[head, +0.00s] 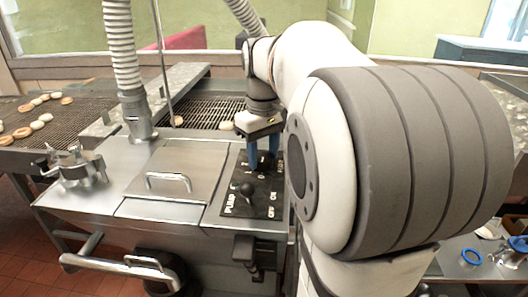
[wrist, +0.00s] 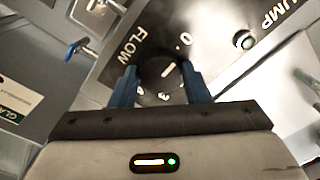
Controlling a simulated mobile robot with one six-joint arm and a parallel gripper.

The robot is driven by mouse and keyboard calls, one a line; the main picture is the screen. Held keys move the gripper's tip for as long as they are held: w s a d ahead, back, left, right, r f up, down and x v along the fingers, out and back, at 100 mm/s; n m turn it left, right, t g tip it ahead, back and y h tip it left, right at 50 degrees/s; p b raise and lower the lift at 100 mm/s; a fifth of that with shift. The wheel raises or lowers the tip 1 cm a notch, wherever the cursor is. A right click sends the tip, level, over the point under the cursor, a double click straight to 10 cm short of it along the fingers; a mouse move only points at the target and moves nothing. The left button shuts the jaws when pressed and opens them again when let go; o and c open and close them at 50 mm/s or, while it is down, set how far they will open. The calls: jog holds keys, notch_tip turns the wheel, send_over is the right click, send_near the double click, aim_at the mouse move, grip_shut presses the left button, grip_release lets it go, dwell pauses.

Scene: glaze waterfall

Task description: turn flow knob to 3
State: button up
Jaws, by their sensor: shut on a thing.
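The flow knob (wrist: 154,75) is a dark round knob on a black panel (wrist: 215,50), beside the white word FLOW. Its white pointer line slants up and right in the wrist view, on the side of the 0 mark.
The pump switch (head: 243,190), with PUMP, OFF and ON labels, stands just in front of my gripper. A steel lid with a handle (head: 168,182) lies left of the panel. A ribbed hose (head: 120,50) rises further left. Doughnuts (head: 22,131) lie on the conveyor at far left.

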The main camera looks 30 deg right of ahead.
jog(key=shift+m, duration=0.3)
jog(key=m+p, duration=0.1)
jog(key=m, duration=0.4)
jog(key=shift+m, duration=0.4)
jog(key=m+p, duration=0.1)
jog(key=m, duration=0.6)
jog(key=m+p, duration=0.1)
jog(key=m, duration=0.5)
jog(key=shift+m, duration=0.3)
jog(key=m, duration=0.6)
jog(key=shift+p, duration=0.4)
jog(key=shift+m, duration=0.4)
jog(key=o, duration=1)
jog(key=shift+c, duration=0.2)
